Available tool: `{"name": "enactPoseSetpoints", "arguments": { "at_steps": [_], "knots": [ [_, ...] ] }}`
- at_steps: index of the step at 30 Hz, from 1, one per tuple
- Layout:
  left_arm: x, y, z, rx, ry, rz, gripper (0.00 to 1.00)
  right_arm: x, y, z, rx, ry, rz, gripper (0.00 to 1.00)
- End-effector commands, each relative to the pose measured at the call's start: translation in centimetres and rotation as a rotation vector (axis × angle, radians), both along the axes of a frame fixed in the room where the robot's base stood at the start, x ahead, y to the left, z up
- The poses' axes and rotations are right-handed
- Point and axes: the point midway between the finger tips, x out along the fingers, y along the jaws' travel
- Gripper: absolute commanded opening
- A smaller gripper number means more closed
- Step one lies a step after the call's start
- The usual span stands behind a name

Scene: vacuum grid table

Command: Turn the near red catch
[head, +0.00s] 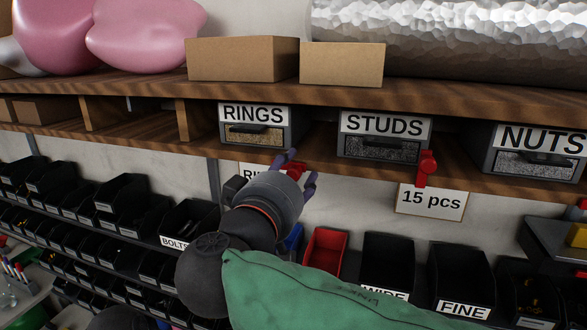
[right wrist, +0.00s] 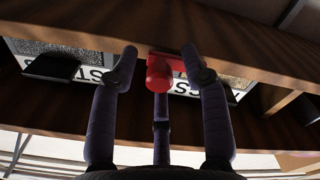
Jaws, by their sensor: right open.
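A red catch (head: 292,169) is at the shelf's front edge, beside the RINGS drawer (head: 254,130), and is partly hidden by my gripper in the head view. My right gripper (head: 297,166) is open, with its purple fingers around this catch. In the right wrist view, the catch's round red knob (right wrist: 159,74) lies between the two upper fingertips (right wrist: 161,58), with a third finger below. I cannot tell whether any finger touches it. A second red catch (head: 427,168) is by the STUDS drawer (head: 384,142), clear of the gripper. My left gripper is not in view.
The wooden shelf (head: 470,180) also holds the NUTS drawer (head: 536,160). A "15 pcs" card (head: 432,202) hangs below it, and another card is partly behind my gripper. Black bins and a red bin (head: 325,250) stand below. Cardboard boxes (head: 243,59) sit on top.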

Motion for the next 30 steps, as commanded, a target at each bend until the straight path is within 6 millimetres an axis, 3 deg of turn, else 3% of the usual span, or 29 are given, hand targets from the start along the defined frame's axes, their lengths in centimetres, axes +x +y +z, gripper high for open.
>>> {"name": "enactPoseSetpoints", "arguments": {
  "at_steps": [10, 15, 30],
  "knots": [
    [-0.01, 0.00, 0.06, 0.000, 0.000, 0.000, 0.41, 0.33, -0.11, -0.04, -0.001, 0.000, 0.000, 0.46],
    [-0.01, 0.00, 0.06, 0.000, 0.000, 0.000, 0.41, 0.33, -0.09, -0.03, 0.000, 0.001, 0.001, 0.00],
    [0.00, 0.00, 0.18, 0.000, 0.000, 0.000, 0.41, 0.30, -0.07, 0.48, -0.068, 0.018, 0.002, 0.00]
  ]
}}
